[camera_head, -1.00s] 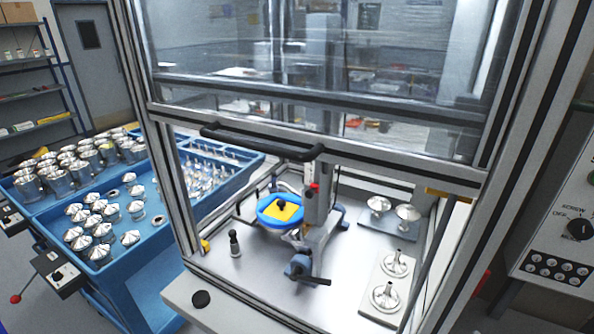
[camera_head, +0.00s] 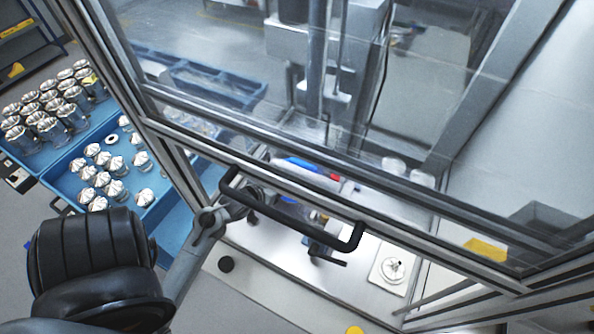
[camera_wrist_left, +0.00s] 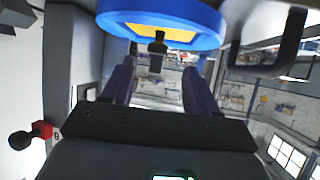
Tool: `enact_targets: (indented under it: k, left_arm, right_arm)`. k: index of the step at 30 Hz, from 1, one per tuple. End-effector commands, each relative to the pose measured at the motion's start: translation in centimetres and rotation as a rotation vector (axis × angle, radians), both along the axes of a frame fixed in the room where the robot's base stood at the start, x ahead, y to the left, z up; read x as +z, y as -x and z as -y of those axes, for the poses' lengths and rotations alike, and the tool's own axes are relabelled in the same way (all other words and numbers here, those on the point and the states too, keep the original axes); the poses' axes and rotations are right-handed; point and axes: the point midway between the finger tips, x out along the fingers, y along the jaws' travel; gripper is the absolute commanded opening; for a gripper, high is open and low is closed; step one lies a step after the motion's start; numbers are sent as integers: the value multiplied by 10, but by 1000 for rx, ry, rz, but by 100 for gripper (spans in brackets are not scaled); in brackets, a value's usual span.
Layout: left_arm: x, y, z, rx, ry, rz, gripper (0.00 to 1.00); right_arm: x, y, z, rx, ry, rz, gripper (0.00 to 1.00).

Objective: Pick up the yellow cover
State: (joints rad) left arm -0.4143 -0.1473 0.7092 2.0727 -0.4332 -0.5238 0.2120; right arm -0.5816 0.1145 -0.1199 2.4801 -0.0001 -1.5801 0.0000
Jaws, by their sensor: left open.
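The yellow cover (camera_wrist_left: 150,32) shows in the left wrist view as a yellow face inside a thick blue ring (camera_wrist_left: 205,22) at the top edge. A black knob (camera_wrist_left: 157,45) stands out from it. In the head view only part of the blue ring (camera_head: 300,163) shows behind the sash frame, and the yellow face is hidden. My left gripper (camera_wrist_left: 158,66) is open, its two fingers on either side of the black knob in that view. I cannot tell whether they touch it. In the head view its fingers are hidden behind the frame. My right gripper is not in view.
A round metal part (camera_head: 393,267) sits on a plate to the right. Blue trays (camera_head: 72,170) with several metal parts stand at left. The bench front (camera_head: 275,290) is largely clear.

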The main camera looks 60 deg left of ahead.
Motion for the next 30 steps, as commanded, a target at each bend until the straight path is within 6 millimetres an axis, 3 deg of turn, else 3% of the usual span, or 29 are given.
enact_targets:
  k: [22, 30]
  left_arm:
    - [-28, -66, -23, 0, 0, 0, 59]
    - [-35, -75, -27, 0, -2, -2, 59]
  right_arm:
    - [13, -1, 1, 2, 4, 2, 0]
    - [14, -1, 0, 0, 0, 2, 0]
